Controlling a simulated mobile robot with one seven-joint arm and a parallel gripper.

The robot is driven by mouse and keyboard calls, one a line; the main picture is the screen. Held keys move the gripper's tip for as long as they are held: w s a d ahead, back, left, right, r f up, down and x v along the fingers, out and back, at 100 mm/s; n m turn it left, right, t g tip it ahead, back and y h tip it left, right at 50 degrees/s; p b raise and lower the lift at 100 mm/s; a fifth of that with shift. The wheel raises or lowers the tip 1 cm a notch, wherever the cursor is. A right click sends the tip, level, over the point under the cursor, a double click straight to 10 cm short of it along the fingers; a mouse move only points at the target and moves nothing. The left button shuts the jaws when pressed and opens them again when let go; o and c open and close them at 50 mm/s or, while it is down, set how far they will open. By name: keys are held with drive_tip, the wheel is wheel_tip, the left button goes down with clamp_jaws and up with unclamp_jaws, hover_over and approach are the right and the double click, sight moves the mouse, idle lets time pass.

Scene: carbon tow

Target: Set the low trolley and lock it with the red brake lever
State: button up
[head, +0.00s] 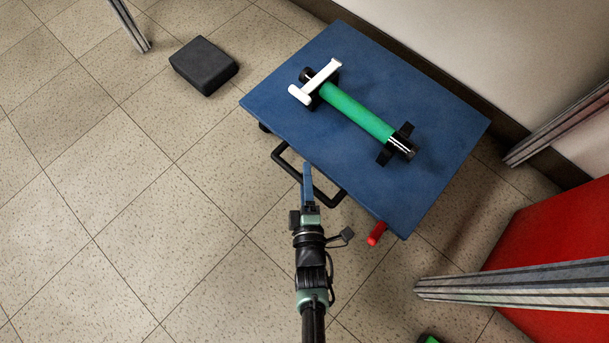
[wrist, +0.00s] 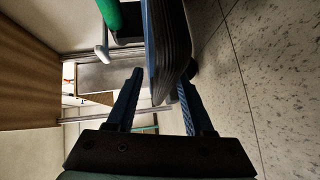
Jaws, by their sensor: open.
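The low trolley (head: 430,120) has a flat blue deck and stands beside the wall. A black looped handle (head: 330,200) sticks out from its near long edge. The red brake lever (head: 376,233) juts out below that edge near its right corner. My gripper (head: 307,172) is over the handle, close to the deck edge and left of the red lever. In the wrist view, its blue fingers (wrist: 160,78) are apart, with the dark trolley edge (wrist: 172,50) between or just beyond them. I cannot tell whether they touch it. The lever does not show there.
A green roll (head: 357,111) with a white bar (head: 316,82) lies in black supports on the deck. A black block (head: 203,66) is on the floor. A red panel (head: 560,250) and a metal post (head: 520,285) stand at right.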

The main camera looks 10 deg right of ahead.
drive_tip(key=shift+s+a, duration=0.1)
drive_tip(key=shift+a, duration=0.05)
drive_tip(key=p+v, duration=0.5)
drive_tip(key=v, duration=0.7)
drive_tip(key=shift+s+p, duration=0.35)
drive_tip(key=shift+s, duration=0.05)
